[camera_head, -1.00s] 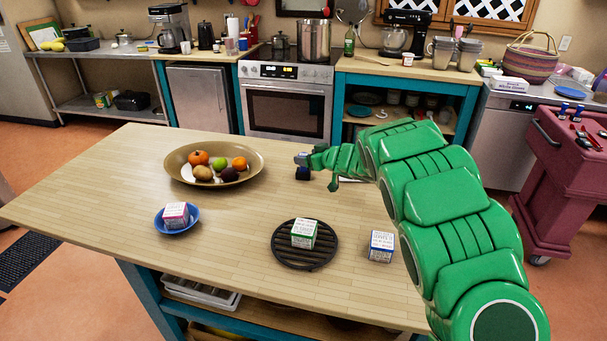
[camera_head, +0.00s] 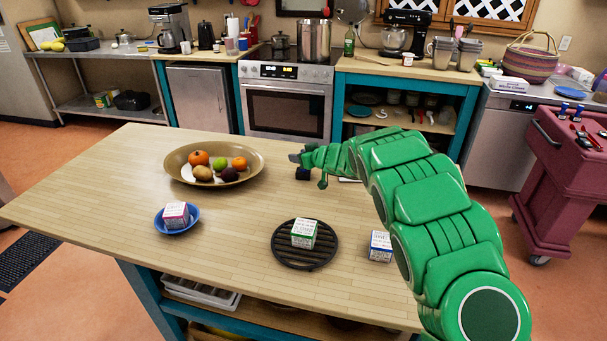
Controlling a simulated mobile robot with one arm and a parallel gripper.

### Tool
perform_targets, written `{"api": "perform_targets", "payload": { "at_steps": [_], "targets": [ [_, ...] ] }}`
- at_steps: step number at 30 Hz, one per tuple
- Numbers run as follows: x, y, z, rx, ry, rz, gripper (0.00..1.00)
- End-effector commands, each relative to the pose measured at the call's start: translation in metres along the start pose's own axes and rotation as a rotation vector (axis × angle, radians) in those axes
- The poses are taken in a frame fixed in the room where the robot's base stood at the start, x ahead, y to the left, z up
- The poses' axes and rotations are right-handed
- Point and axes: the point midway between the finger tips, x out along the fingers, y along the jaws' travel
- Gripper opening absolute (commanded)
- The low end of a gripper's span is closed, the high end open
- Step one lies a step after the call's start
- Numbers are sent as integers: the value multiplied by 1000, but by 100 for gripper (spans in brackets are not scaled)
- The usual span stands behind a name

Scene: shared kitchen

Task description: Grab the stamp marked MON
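My gripper (camera_head: 299,164) is at the end of the green arm, over the far middle of the wooden table, right of the fruit bowl. It is small and seen from behind, so its finger gap does not show. A small dark blue object (camera_head: 302,174) is at or just below the gripper tip. I cannot tell whether it is a stamp, part of the gripper, or held. No marking MON is legible anywhere.
A fruit bowl (camera_head: 175,159) stands left of the gripper. Small printed boxes sit in a blue bowl (camera_head: 188,225), on a round black trivet (camera_head: 282,251), and on the table, this last box (camera_head: 381,246) partly behind my arm. A red cart (camera_head: 556,180) with small blue items stands at the right.

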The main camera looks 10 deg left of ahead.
Motion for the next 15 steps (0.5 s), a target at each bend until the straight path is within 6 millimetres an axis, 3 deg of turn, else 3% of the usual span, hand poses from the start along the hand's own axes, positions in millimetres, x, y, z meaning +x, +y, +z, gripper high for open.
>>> {"api": "perform_targets", "payload": {
  "at_steps": [1,7,15],
  "targets": [
    [0,0,0,0,0,0,31],
    [0,0,0,0,0,0,0],
    [0,0,0,0,0,0,0]
  ]
}}
